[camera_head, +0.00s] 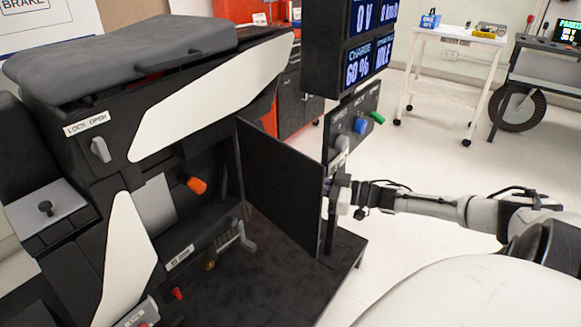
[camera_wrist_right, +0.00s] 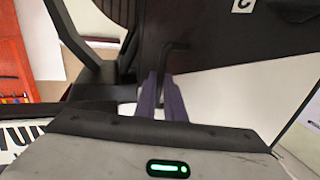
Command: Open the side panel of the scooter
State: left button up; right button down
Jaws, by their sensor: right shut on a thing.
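The scooter (camera_head: 205,100) stands on the left in the head view, with a dark seat and white trim. Its black side panel (camera_head: 282,190) is swung out from the body on its left edge and stands wide open. The bay behind it shows an orange knob (camera_head: 196,185). My right gripper (camera_head: 332,194) is at the panel's free edge, shut on the panel's handle. In the right wrist view the purple fingers (camera_wrist_right: 160,100) close around the dark bent handle (camera_wrist_right: 173,60). My left gripper is not in view.
A display post (camera_head: 350,60) with blue and green connectors stands just behind the panel's free edge. A lock/open knob (camera_head: 100,149) is on the scooter. A dark platform (camera_head: 270,285) lies below. A white table (camera_head: 455,38) and a bench with a wheel (camera_head: 520,108) stand farther back, with clear floor between.

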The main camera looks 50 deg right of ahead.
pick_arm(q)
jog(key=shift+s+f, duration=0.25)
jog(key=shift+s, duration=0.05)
pick_arm(e)
jog(key=shift+w+d+r, duration=0.2)
jog(key=shift+w+r, duration=0.1)
jog(key=shift+r, duration=0.05)
jog(key=c, duration=1.9)
grip_release()
jog(key=shift+w+a+f, duration=0.1)
jog(key=shift+w+a, duration=0.05)
jog(key=shift+o, duration=0.3)
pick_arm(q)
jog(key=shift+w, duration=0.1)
pick_arm(e)
jog(key=shift+f, duration=0.1)
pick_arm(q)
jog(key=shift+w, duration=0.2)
pick_arm(e)
jog(key=shift+s+f, duration=0.1)
jog(key=shift+s, duration=0.15)
